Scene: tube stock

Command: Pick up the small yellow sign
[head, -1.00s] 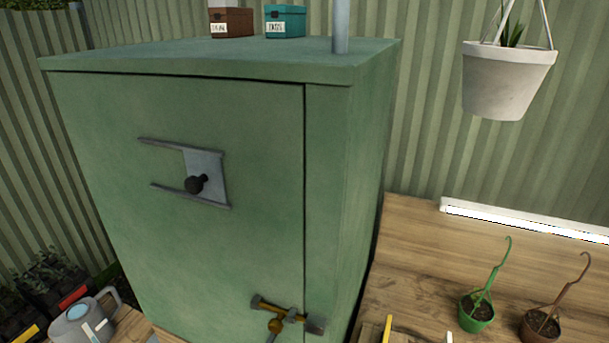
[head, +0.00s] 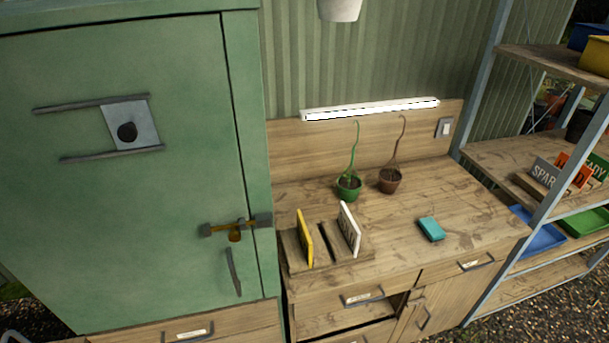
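The small yellow sign (head: 304,238) stands nearly upright in a slotted wooden block (head: 328,259) on the wooden workbench, seen almost edge-on. A white sign (head: 349,229) with dark lettering, too oblique to read, stands in the same block to its right. An empty dark slot shows between the two signs. Neither of my grippers shows in the head view.
A green cabinet (head: 190,200) with a latch stands left of the bench (head: 425,195). Green and brown hanging pots (head: 349,189) sit behind the signs. A teal box (head: 431,229) lies to the right. A partly open drawer is below. Shelving (head: 535,165) stands at the right.

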